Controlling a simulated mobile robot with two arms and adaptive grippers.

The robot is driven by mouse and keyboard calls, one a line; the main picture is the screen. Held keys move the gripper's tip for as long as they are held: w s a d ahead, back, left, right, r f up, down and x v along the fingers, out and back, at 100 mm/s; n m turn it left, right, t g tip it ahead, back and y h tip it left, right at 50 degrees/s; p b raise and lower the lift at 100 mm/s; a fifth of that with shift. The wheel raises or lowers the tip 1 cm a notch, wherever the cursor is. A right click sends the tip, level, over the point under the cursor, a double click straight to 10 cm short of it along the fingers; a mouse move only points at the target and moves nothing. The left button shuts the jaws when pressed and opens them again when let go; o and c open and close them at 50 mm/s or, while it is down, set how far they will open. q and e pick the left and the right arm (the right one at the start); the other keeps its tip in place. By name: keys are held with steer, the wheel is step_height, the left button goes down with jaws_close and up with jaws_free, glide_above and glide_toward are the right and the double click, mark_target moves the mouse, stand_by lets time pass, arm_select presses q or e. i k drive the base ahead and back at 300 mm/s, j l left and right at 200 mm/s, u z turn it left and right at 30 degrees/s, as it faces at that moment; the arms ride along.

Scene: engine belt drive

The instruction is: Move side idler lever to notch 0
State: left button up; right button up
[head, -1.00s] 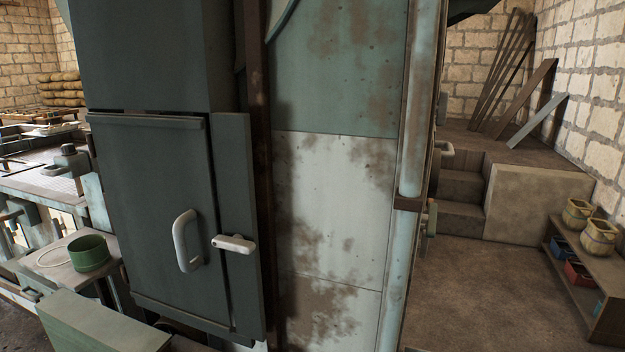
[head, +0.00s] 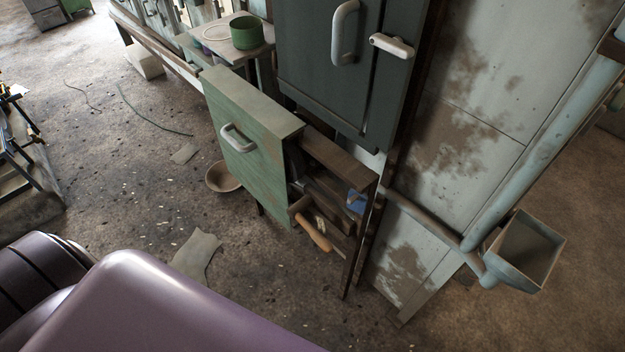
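Below the dark cabinet, a wooden-handled lever or crank (head: 314,232) sticks out of an open-sided housing and slants down to the right. I cannot tell for sure whether it is the side idler lever. No notches or notch numbers can be made out, so its setting is unclear. Dark machine parts and a small blue piece (head: 356,203) show inside the housing, partly hidden by its panels. Neither gripper is in view.
A green panel (head: 238,130) with a white handle stands out beside the lever. The dark cabinet (head: 345,85) is above it. A bowl (head: 222,177) and a scrap sheet (head: 197,254) lie on the floor. A metal hopper (head: 525,252) juts out at right. Floor in front is mostly open.

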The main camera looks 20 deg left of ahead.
mark_target(295, 211)
steer(key=u, duration=1.05)
